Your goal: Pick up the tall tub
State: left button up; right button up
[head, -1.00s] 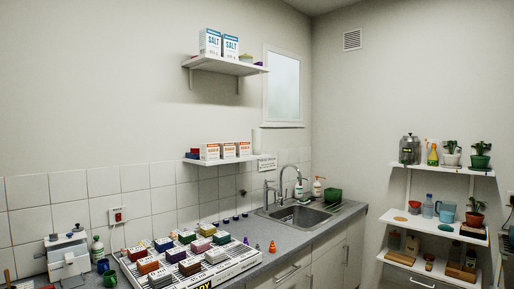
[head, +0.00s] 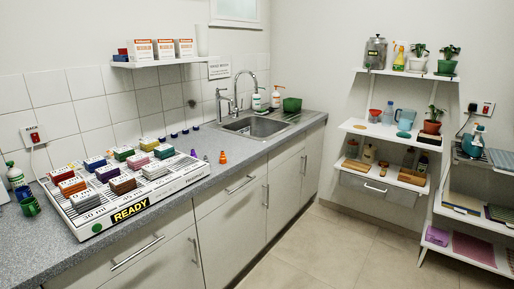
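I cannot tell for sure which thing is the tall tub. A plain white upright cylinder (head: 202,40) stands at the right end of the upper wall shelf, beside several orange-and-white boxes (head: 163,49). A green tub (head: 292,104) stands on the counter right of the sink. A small dark green container (head: 30,206) stands at the counter's left end, in front of a green-and-white bottle (head: 15,176). Neither of my grippers is in view.
A white tray marked READY (head: 130,211) holds several coloured blocks on the grey counter (head: 190,212). Small orange and purple cones (head: 222,157) stand right of it. A sink (head: 257,127) lies beyond. White shelves (head: 382,130) with jars and plants stand at right. The floor (head: 330,245) is clear.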

aim_at(201, 30)
jog(key=i+l+z, duration=0.1)
jog(key=i+z, duration=0.4)
jog(key=i, duration=1.05)
